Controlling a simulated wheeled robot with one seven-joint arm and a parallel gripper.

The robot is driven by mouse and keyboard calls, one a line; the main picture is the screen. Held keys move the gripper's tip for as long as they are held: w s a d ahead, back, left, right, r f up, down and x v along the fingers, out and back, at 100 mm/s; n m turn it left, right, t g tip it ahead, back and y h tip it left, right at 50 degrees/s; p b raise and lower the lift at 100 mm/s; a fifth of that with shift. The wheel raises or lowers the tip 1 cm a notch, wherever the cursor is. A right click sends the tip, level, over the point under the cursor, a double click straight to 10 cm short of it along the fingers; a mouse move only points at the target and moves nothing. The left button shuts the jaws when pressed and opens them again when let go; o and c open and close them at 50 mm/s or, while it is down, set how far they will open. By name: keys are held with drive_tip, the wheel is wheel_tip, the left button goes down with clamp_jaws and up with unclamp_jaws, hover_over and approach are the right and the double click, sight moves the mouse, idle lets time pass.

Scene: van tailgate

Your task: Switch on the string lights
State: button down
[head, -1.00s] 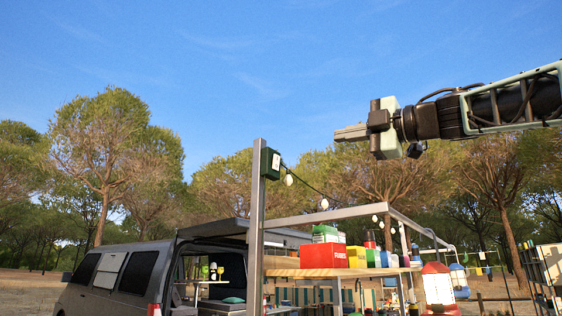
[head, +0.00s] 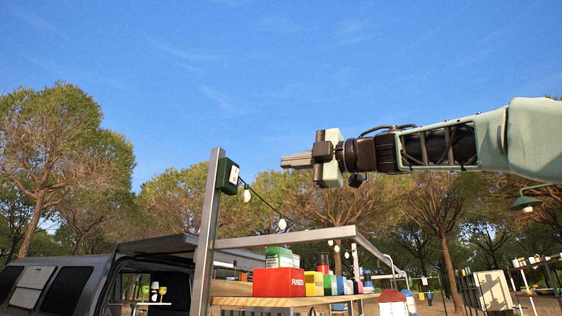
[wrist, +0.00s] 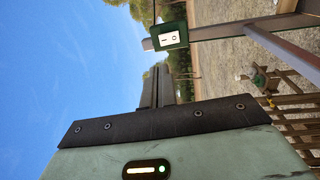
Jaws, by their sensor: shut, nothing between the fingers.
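A dark green switch box (head: 227,176) is fixed near the top of a grey metal post (head: 208,235) in the head view. In the wrist view the switch box (wrist: 159,37) shows a white rocker plate (wrist: 169,38) with a line and a circle mark. The string lights (head: 282,223) run from the box along the frame, with pale bulbs. My gripper (head: 284,161) is shut and empty, up in the air to the right of the box and apart from it. In the wrist view my gripper's fingers (wrist: 157,88) point towards the box.
A wooden shelf (head: 240,301) below carries a red fuses box (head: 278,282) and several coloured containers. A grey metal frame bar (head: 285,238) runs right from the post. The van (head: 65,285) stands at the left. The air around my gripper is clear.

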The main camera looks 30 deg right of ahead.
drive_tip(key=p, duration=0.5)
approach(233, 165)
drive_tip(key=f+x, duration=0.1)
drive_tip(key=x, duration=0.3)
drive_tip(key=shift+x, duration=0.9)
drive_tip(key=shift+r, duration=0.15)
drive_tip(key=shift+r, duration=0.1)
drive_tip(key=shift+w+a+r+p, duration=0.15)
drive_tip(key=shift+w+r+p, duration=0.1)
drive_tip(key=shift+p, duration=0.3)
drive_tip(key=shift+f, duration=0.2)
